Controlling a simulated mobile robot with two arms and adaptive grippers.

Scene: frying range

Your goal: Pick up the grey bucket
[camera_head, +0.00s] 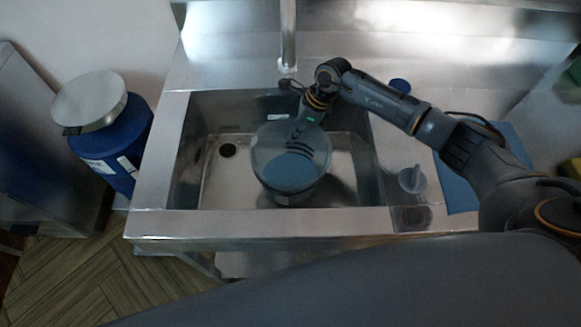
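The grey bucket (264,165) stands in the sink basin, right of the drain, with its round opening facing up. A blue-grey surface (291,172) shows inside it. My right arm comes in from the right and bends down over the sink's back edge. My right gripper (304,145) is at the bucket's far side, with dark finger parts over or inside the rim. Whether the fingers touch or grip the bucket wall cannot be made out. My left gripper is not in view.
The steel sink (158,185) has raised basin walls around the bucket. A tap pipe (288,35) stands behind it. A grey knob-like item (411,180) and a blue cloth or board (458,195) lie right. A blue drum (112,150) with a metal lid stands left.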

